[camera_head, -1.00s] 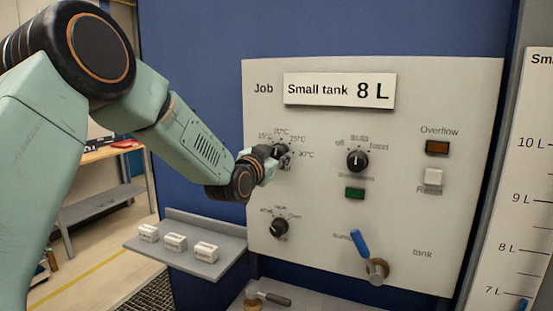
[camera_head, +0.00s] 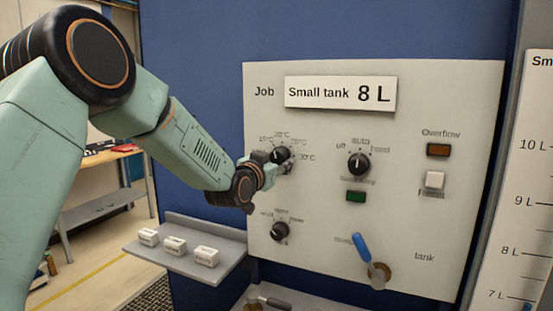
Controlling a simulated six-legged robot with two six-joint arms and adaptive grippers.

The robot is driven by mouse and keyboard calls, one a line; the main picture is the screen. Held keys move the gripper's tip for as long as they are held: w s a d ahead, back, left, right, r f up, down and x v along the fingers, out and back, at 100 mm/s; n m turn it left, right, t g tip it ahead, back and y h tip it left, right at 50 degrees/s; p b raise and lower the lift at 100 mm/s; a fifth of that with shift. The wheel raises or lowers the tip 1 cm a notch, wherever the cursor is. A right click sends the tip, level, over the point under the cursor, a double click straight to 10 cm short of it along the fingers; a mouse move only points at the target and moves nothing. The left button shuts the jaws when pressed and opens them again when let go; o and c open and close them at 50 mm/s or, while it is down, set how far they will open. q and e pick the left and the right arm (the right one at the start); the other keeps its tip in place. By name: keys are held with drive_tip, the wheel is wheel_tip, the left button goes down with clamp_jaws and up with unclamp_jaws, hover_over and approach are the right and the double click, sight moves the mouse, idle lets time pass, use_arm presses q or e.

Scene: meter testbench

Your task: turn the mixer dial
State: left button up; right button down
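The mixer dial, taken as the black knob (camera_head: 280,155) with marks from 15°C to 30°C, sits at the upper left of the pale panel (camera_head: 330,260). My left gripper (camera_head: 283,166) is at this knob, its small fingers at the knob's lower edge and partly in front of it. The fingers are too small and overlapped to show whether they touch or grip it. The knob's exact pointer direction is hard to read. My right gripper is not in view.
Another knob (camera_head: 280,231) is below, and an off/auto/hand knob (camera_head: 359,163) is to the right. A blue-handled valve (camera_head: 363,247) sticks out at lower right. A grey shelf (camera_head: 200,269) with small white labelled blocks (camera_head: 175,245) juts out below my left arm.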

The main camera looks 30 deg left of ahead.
use_arm(q)
drive_tip(key=shift+o, duration=1.3)
drive_tip(key=shift+w+r, duration=0.1)
drive_tip(key=shift+r, duration=0.25)
drive_tip(key=shift+s, duration=0.2)
drive_tip(key=s, duration=1.1)
drive_tip(key=shift+s+d, duration=0.35)
